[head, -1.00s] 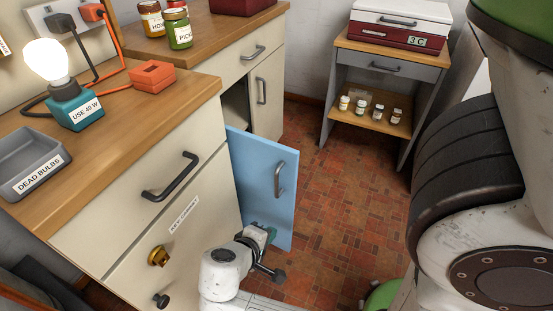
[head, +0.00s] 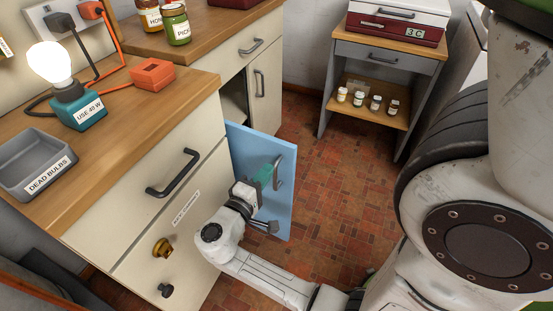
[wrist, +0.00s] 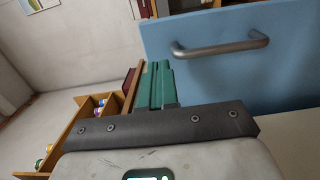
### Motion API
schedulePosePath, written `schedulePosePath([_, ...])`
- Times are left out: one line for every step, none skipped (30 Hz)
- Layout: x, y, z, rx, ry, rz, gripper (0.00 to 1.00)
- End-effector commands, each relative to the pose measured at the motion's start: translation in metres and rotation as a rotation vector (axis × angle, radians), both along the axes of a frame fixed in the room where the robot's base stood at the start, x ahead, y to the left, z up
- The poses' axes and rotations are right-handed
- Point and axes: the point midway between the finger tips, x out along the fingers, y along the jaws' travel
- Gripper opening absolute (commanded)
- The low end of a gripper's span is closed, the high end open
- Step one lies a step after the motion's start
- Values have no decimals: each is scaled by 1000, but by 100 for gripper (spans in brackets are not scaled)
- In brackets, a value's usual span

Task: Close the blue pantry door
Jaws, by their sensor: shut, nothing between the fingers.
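The blue pantry door (head: 255,160) stands open, swung out from the cream cabinet into the room. It has a grey metal bar handle (head: 278,173). My gripper (head: 266,175), with green fingers, is in front of the door, just left of the handle in the head view. In the wrist view my shut gripper (wrist: 155,84) is empty and points past the left edge of the door (wrist: 230,75), and the handle (wrist: 220,47) is to its right. I cannot tell whether the fingers touch the door.
The cream cabinet (head: 190,215) with a drawer handle and knobs stands left of the door. A small side table (head: 390,57) with jars on its shelf (head: 372,112) stands at the back right. The tiled floor (head: 335,190) right of the door is clear.

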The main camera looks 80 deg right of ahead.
Motion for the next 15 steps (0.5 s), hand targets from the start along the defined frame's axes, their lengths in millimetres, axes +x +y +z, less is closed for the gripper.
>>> schedulePosePath([-4, -10, -1, 0, -1, -5, 0])
schedulePosePath([-6, -16, -1, 0, -1, -6, 0])
schedulePosePath([-8, -22, -1, 0, -1, -5, 0])
schedulePosePath([-9, -27, -1, 0, -1, -4, 0])
schedulePosePath([-11, -32, -1, -1, -2, -4, 0])
schedulePosePath([-13, -38, -1, -1, -2, -5, 0])
schedulePosePath([-14, -41, -1, -1, -2, -4, 0])
schedulePosePath([-15, -45, -1, 0, -1, -4, 0])
schedulePosePath([-15, -49, -1, 0, -1, -2, 0])
schedulePosePath([-16, -51, -1, 0, -1, -3, 0])
schedulePosePath([-17, -53, -1, 0, -1, -3, 0])
schedulePosePath([-18, -56, -1, 1, -1, -1, 0])
schedulePosePath([-18, -57, 0, 1, 0, 0, 0])
schedulePosePath([-18, -58, 0, 1, 0, 0, 0])
schedulePosePath([-19, -59, 0, 1, 0, 0, 0])
